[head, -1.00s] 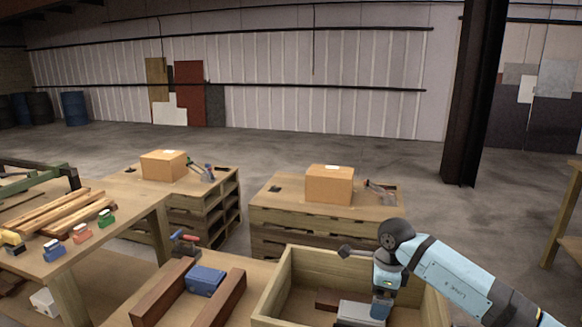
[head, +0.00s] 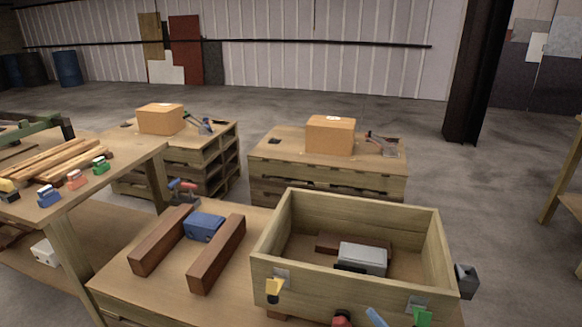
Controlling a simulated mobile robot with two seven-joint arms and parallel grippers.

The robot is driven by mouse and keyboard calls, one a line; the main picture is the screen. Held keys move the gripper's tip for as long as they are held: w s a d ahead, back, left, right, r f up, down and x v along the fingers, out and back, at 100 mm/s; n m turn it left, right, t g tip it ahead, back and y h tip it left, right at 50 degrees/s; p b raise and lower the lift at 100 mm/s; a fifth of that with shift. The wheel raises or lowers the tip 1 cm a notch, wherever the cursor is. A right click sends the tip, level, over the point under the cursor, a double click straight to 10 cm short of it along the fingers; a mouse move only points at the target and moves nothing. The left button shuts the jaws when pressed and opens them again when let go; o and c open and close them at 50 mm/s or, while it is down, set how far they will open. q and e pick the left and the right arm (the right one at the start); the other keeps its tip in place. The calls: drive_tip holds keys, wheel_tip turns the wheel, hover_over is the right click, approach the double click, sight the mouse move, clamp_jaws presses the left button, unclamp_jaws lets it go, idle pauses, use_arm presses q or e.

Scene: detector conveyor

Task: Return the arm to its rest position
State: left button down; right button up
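Neither of my grippers shows in the head view, and no clear part of either arm is in it. The wooden crate (head: 345,285) stands on the front bench with its inside in plain sight. A grey and black block (head: 362,259) lies in the crate, in front of a brown bar (head: 327,243). A blue block (head: 204,227) lies between two brown wooden bars (head: 160,241) to the left of the crate.
Two pallet stacks with cardboard boxes (head: 330,134) stand behind. A left table (head: 120,170) holds planks and several coloured blocks. A dark grey object (head: 466,281) sits at the crate's right side. Red, blue and green items are cut off at the bottom edge.

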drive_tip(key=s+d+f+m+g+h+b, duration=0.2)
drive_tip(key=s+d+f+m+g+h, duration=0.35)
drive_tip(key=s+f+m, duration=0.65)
use_arm(q)
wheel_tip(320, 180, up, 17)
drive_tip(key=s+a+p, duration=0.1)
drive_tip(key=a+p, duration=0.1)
drive_tip(key=p, duration=2.6)
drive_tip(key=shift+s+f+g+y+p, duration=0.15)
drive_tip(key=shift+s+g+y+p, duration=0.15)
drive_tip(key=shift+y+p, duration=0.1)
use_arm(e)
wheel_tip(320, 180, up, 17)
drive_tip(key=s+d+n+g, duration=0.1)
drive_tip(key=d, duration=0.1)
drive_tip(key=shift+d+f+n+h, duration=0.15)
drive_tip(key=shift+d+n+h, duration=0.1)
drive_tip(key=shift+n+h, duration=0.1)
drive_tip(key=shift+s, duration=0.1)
